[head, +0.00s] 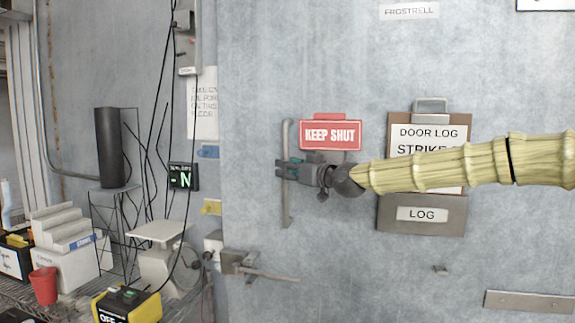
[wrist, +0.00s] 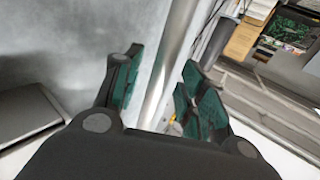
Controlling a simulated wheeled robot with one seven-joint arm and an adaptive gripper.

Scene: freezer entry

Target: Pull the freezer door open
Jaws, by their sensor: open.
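The freezer door (head: 330,70) is a large grey metal panel. A vertical bar handle (head: 287,135) stands near its left edge, beside a red "KEEP SHUT" sign. My gripper (head: 284,171) is at the handle's middle height, with my arm reaching in from the right. In the wrist view the handle (wrist: 172,65) runs between the two green-padded fingers of my gripper (wrist: 160,85). The fingers are apart, with visible space between them and the bar. Part of the handle is hidden behind my gripper in the head view. The door looks flush with its frame.
A latch lever (head: 262,270) sticks out from the door's left edge below the handle. A clipboard (head: 400,125) and a grey LOG box (head: 422,214) hang on the door's right. At left, a shelf holds a scale (head: 160,235), a red cup (head: 43,285) and a yellow-black box (head: 127,303).

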